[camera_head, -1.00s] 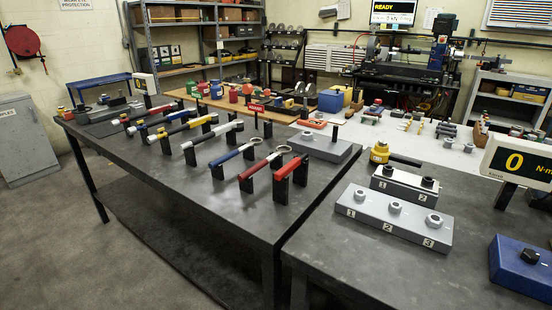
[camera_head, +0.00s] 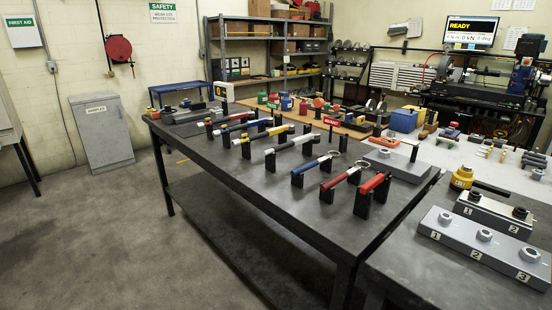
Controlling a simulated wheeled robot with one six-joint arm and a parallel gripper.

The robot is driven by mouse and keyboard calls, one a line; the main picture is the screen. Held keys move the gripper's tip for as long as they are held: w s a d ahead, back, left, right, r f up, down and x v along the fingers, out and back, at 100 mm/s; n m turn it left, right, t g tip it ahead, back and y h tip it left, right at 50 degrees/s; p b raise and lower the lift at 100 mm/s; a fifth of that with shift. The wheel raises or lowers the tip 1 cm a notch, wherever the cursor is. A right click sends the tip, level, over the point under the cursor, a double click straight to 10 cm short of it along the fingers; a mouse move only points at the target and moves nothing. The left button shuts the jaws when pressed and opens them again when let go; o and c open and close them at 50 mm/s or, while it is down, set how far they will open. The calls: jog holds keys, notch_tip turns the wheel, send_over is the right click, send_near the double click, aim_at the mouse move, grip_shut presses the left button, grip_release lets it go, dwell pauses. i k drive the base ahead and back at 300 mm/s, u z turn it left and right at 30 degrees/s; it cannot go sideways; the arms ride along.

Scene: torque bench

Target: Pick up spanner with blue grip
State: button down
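A spanner with a blue grip (camera_head: 306,167) rests on black upright holders on the dark workbench (camera_head: 215,175). Its grip end is toward the front edge and its bright head points to the back right. A longer tool with some blue on it (camera_head: 256,123) lies farther back in the same row; its details are too small to tell. My gripper is not in view.
A red-gripped spanner (camera_head: 338,180) and another red-handled tool (camera_head: 372,184) stand to the right. A white-grey tool (camera_head: 290,146) and a yellow one (camera_head: 262,135) are to the left. A grey numbered block (camera_head: 484,246) sits at right. Floor (camera_head: 125,225) in front is clear.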

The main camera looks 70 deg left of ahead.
aim_at(294, 174)
jog(key=u, duration=1.05)
jog(key=i, duration=0.9)
jog(key=u, duration=1.05)
jog(key=k, duration=0.6)
jog(key=u, duration=0.7)
jog(key=i, duration=0.6)
jog(key=u, duration=0.65)
jog(key=i, duration=1.35)
jog(key=z, duration=0.95)
jog(key=i, duration=0.3)
jog(key=z, duration=0.2)
